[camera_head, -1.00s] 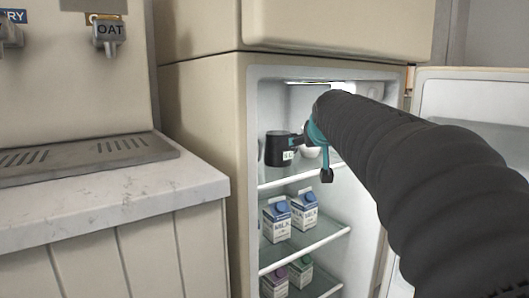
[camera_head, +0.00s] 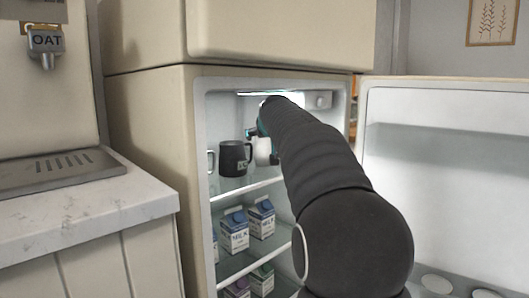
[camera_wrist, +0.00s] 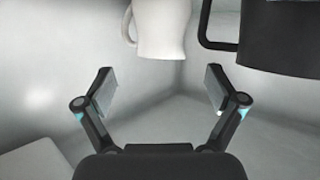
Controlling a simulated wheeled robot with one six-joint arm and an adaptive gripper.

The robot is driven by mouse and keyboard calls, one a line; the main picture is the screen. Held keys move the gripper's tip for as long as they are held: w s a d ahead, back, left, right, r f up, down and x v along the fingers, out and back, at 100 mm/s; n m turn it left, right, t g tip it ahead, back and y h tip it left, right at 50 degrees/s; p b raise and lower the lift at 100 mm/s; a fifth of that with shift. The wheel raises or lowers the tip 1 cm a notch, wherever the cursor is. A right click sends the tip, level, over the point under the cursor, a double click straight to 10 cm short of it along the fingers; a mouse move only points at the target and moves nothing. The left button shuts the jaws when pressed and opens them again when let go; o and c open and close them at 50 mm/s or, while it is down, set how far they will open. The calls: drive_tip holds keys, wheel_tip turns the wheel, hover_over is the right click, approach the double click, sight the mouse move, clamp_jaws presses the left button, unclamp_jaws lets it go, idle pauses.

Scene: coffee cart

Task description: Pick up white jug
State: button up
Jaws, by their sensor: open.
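The white jug (camera_head: 262,151) stands on the upper fridge shelf, right of a black jug (camera_head: 234,158). My arm and gripper partly cover it. In the wrist view the white jug (camera_wrist: 162,28) is at the top middle, cut off by the frame, with its handle on its left. My gripper (camera_wrist: 161,88) is open and empty; its two fingers are spread, with the jug ahead between their lines and apart from them. In the head view my gripper (camera_head: 264,130) is inside the fridge, mostly hidden behind my arm.
The black jug (camera_wrist: 285,35) is close to the white jug's right in the wrist view. A pale handle (camera_head: 211,161) shows at the fridge's left wall. Milk cartons (camera_head: 234,230) stand on lower shelves. The fridge door (camera_head: 440,170) is open at right; a counter (camera_head: 80,205) is at left.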

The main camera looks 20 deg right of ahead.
sight(268, 149)
drive_tip(key=shift+x, duration=3.1)
drive_tip(key=shift+r, duration=0.2)
drive_tip(key=shift+c, duration=0.2)
clamp_jaws()
drive_tip(key=shift+r+p, duration=0.1)
drive_tip(key=shift+p, duration=0.25)
